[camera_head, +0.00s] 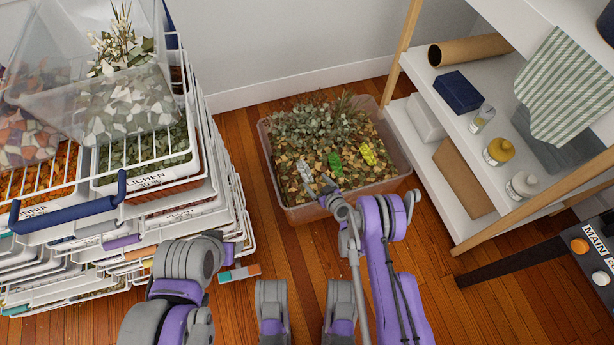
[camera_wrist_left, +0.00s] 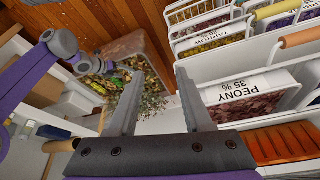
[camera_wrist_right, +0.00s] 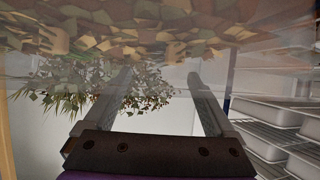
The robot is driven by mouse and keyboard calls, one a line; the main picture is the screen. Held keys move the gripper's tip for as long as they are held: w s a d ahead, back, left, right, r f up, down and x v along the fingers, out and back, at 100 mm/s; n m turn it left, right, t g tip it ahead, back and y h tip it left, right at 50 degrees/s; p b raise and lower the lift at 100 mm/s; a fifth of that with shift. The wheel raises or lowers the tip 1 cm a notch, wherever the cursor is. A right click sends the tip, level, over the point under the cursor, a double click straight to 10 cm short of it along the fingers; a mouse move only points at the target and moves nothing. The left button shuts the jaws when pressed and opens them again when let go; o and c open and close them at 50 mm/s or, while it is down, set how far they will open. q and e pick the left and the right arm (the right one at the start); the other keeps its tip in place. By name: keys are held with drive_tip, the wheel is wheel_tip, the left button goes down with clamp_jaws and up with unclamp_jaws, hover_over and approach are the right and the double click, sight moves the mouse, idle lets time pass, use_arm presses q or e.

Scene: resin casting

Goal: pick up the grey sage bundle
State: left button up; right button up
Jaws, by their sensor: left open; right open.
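The grey sage bundle (camera_head: 305,171) looks like the pale grey bundle lying on the leaf litter in a clear plastic bin (camera_head: 345,203), left of a green bundle (camera_head: 335,164) and a yellow-green bundle (camera_head: 367,154). My right gripper (camera_head: 326,188) is at the bin's near side, just below and right of the grey bundle, empty. In the right wrist view its open fingers (camera_wrist_right: 160,85) show with leaf litter close above; I cannot pick out the bundle there. My left gripper (camera_wrist_left: 157,85) is open and empty, away from the bin, which shows beyond it in its wrist view.
Stacked wire baskets and trays (camera_head: 150,165) of dried material fill the left side. A white shelf unit (camera_head: 455,130) with jars and boxes stands close right of the bin. Leafy sprigs (camera_head: 318,122) crowd the bin's back.

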sight(307, 175)
drive_tip(key=x, duration=0.2)
drive_tip(key=b+x, duration=0.1)
drive_tip(key=x, duration=0.2)
drive_tip(key=shift+a+r+b, duration=0.2)
drive_tip(key=shift+a+b, duration=0.1)
drive_tip(key=shift+a, duration=0.15)
drive_tip(key=shift+c, duration=0.2)
clamp_jaws()
